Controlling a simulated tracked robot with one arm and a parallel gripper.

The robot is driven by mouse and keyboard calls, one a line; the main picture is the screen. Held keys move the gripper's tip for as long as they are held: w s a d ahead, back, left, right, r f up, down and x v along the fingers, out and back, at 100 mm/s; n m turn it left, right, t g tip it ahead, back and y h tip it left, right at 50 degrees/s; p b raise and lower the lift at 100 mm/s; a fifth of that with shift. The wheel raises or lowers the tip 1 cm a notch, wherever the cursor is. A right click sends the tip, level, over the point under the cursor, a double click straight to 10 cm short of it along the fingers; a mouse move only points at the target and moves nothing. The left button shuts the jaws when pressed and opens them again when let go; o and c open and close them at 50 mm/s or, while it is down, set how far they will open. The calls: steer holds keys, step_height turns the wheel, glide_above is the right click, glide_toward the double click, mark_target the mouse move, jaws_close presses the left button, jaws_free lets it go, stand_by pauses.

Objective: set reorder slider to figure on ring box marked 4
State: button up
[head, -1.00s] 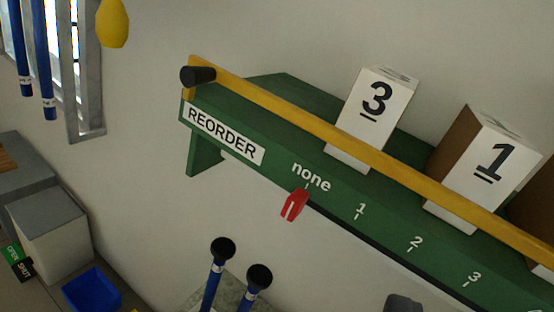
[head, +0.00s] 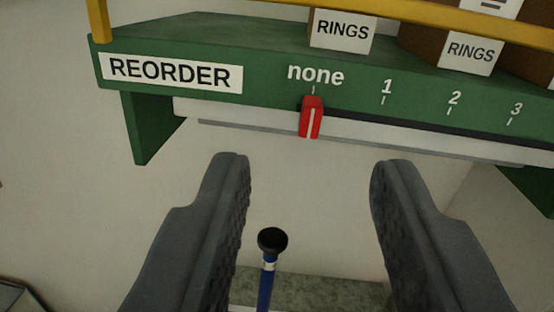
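The red reorder slider (head: 311,117) sits at the "none" mark on the front edge of the green shelf (head: 250,60). Its scale runs right with marks 1, 2 and 3; anything further is out of view. The REORDER label (head: 172,74) is left of it. Two white-fronted boxes marked RINGS stand on the shelf, a left one (head: 342,33) and a right one (head: 471,52); their figures are cut off above. No box marked 4 shows. My gripper (head: 310,165) is open and empty, its fingers below the slider on either side, not touching it.
A yellow rail (head: 400,12) runs along the shelf front, before the boxes. A blue rod with a black cap (head: 272,241) stands below, between my fingers in the picture. The pale wall (head: 60,200) is bare at left.

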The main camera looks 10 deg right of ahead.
mark_target(311, 123)
steer(key=shift+m, duration=0.7)
steer(key=w+d+f+p, duration=0.1)
steer(key=w+p, duration=0.1)
steer(key=w, duration=0.2)
steer(key=w+d+f+p, duration=0.1)
steer(key=w, duration=0.2)
steer(key=w+d+f+p, duration=0.1)
steer(key=w+d+p, duration=0.1)
steer(key=w, duration=0.2)
steer(key=shift+w+p, duration=0.3)
steer(key=shift+w+d+f, duration=0.15)
steer(key=shift+w, duration=0.55)
jaws_close()
